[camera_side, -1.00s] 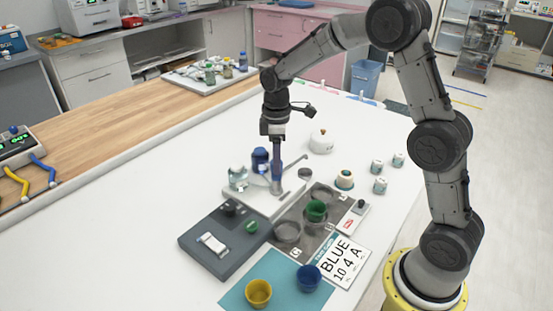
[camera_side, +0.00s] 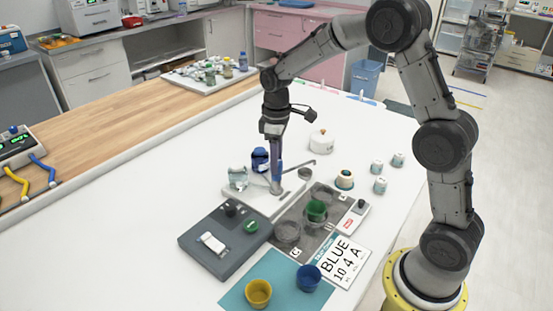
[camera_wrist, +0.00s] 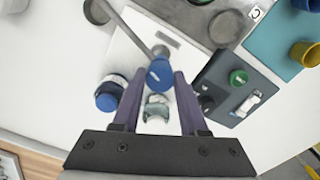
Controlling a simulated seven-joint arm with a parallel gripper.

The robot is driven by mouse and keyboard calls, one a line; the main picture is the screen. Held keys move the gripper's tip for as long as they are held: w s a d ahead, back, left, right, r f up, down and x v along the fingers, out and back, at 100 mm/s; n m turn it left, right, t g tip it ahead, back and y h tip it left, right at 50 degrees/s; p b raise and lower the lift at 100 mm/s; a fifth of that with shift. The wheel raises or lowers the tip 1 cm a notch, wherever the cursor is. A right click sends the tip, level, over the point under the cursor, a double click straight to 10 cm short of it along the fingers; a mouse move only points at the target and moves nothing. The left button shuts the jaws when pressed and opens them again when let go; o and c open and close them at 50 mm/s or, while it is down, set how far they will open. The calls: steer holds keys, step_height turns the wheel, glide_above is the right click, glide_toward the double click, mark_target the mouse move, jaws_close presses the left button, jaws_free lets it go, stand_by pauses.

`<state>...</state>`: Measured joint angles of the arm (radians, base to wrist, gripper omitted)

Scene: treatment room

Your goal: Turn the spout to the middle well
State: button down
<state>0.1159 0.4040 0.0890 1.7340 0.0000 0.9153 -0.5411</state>
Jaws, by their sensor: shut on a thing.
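The spout (camera_side: 300,166) is a thin grey tube on a post with a blue knob (camera_wrist: 160,73), standing on a white plate (camera_side: 255,200). It points right and slightly away in the side view, and to the upper left in the wrist view (camera_wrist: 133,28). My gripper (camera_side: 277,168) points down with its fingers shut on the blue knob; the fingers partly hide the knob in the side view. A grey mat (camera_side: 270,242) holds a row of round wells. A green cup (camera_side: 316,209) sits at the middle well, and an empty near well (camera_side: 288,232) lies nearer the front. The spout's tip is beyond the row's far end.
A blue-capped jar (camera_side: 260,158) and a clear jar (camera_side: 238,176) stand close to the plate. A dark grey box (camera_side: 215,255) with knobs lies in front. Blue (camera_side: 308,277) and yellow (camera_side: 258,292) cups and a "BLUE 10 4 A" card (camera_side: 341,261) are nearby.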

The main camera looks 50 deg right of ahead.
steer(key=m, duration=0.7)
steer(key=shift+r, duration=0.1)
steer(key=m, duration=0.6)
steer(key=shift+m, duration=0.4)
steer(key=shift+c, duration=2.2)
jaws_free()
step_height(320, 180, up, 14)
